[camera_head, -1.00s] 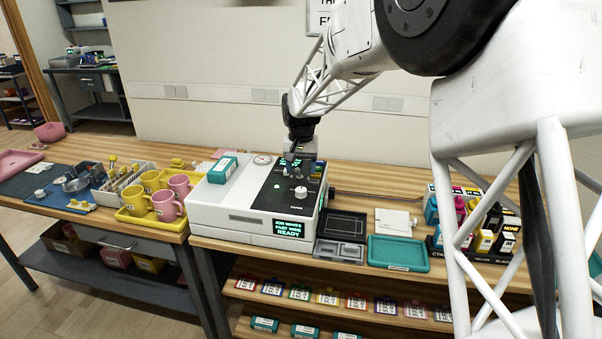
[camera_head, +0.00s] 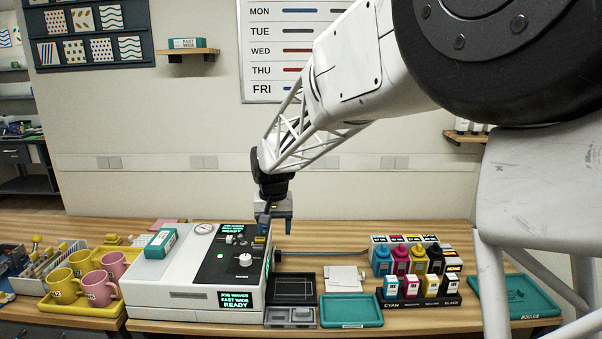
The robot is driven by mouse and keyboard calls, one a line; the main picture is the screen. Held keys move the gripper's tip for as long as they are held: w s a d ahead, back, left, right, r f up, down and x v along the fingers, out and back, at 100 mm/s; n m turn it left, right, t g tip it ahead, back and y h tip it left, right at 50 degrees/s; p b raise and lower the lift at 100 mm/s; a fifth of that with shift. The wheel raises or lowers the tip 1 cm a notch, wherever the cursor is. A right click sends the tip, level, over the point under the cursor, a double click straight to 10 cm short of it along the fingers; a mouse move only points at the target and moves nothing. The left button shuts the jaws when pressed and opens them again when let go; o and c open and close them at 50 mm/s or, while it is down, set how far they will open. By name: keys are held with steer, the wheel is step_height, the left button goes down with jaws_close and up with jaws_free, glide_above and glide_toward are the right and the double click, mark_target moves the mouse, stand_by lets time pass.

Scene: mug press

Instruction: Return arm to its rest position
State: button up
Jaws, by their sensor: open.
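My gripper (camera_head: 274,232) hangs from my white lattice arm, pointing down at the right side of the white press machine (camera_head: 185,290). Its jaws are open, and I see nothing between them. The gripper is small here, and I cannot tell its exact height above the machine's black panel (camera_head: 215,262). The panel has a white knob (camera_head: 245,259) and green-lit screens; the front screen (camera_head: 238,300) reads "JOB WAVES FAST WIDE READY". A teal box (camera_head: 160,242) lies on the machine's white top.
Left of the machine, a yellow tray (camera_head: 75,307) holds yellow and pink mugs. To the right are a dark tray (camera_head: 293,288), a teal tray (camera_head: 350,312), a white pad (camera_head: 343,278) and several ink bottles (camera_head: 418,262). Another teal tray (camera_head: 515,298) is at far right.

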steer(key=s+d+r, duration=0.4)
steer(key=s+d, duration=1)
steer(key=s, duration=0.5)
steer(key=s+d+f+t, duration=0.1)
steer(key=s+d, duration=0.5)
steer(key=s, duration=0.4)
steer(key=s+d+f+m+t, duration=0.1)
steer(key=s+d, duration=0.5)
steer(key=s, duration=0.4)
steer(key=shift+s, duration=0.2)
